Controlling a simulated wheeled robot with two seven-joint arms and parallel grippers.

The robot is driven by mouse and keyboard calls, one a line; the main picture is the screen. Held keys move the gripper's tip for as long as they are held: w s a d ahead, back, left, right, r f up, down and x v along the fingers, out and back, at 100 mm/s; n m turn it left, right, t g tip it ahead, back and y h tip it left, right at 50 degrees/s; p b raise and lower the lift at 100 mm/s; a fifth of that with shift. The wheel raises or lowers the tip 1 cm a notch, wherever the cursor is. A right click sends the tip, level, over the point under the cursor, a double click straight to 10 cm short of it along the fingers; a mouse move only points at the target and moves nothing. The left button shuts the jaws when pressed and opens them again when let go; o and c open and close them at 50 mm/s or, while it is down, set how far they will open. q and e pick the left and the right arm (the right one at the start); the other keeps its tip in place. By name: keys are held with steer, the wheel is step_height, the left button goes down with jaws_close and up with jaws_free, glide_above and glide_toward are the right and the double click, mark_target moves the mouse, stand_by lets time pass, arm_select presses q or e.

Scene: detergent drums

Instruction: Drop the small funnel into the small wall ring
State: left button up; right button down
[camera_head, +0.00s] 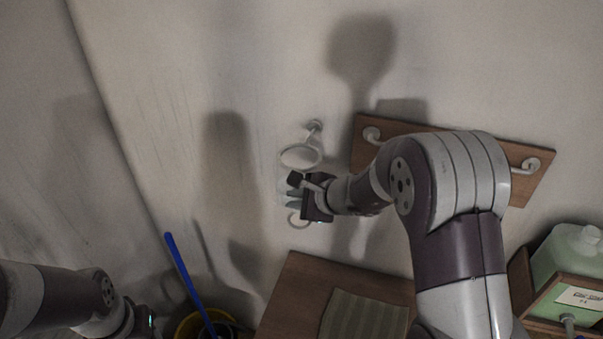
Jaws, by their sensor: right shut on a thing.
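My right gripper (298,191) is close to the wall in the middle of the view. It is shut on a small pale grey-blue piece (292,200), seemingly the small funnel, mostly hidden by the fingers. A small pale ring (291,219), which looks like the small wall ring, shows just below the gripper and is partly covered by it. I cannot tell the gap between funnel and ring. A larger white ring (284,158) on a wall mount is just above the gripper. My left gripper (143,320) is at the bottom left, its fingers unclear.
A wooden board with white hooks (531,166) is on the wall behind my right arm. A brown wooden surface (290,290) with a striped cloth (364,317) lies below. A blue stick (184,272) leans from a yellow bucket (187,327). A green detergent container (563,257) stands at right.

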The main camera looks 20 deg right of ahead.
steer(key=shift+w+d+r+t, duration=0.1)
steer(key=shift+w+r+t, duration=0.05)
steer(key=shift+r, duration=0.3)
steer(key=shift+w+d+r+t, duration=0.1)
steer(key=shift+w+r+t, duration=0.05)
steer(key=shift+r, duration=0.3)
steer(key=shift+s+f, duration=0.1)
steer(key=shift+s, duration=0.05)
steer(key=shift+s+d+f+b, duration=0.1)
steer(key=shift+f+b, duration=0.2)
steer(key=shift+b, duration=0.05)
step_height(320, 180, down, 8)
steer(key=b, duration=0.6)
steer(key=shift+w+r+b, duration=0.2)
steer(key=shift+w+b, duration=0.05)
steer(key=shift+b, duration=0.15)
steer(key=shift+s, duration=0.1)
steer(key=c, duration=1)
jaws_free()
steer(key=shift+c, duration=0.2)
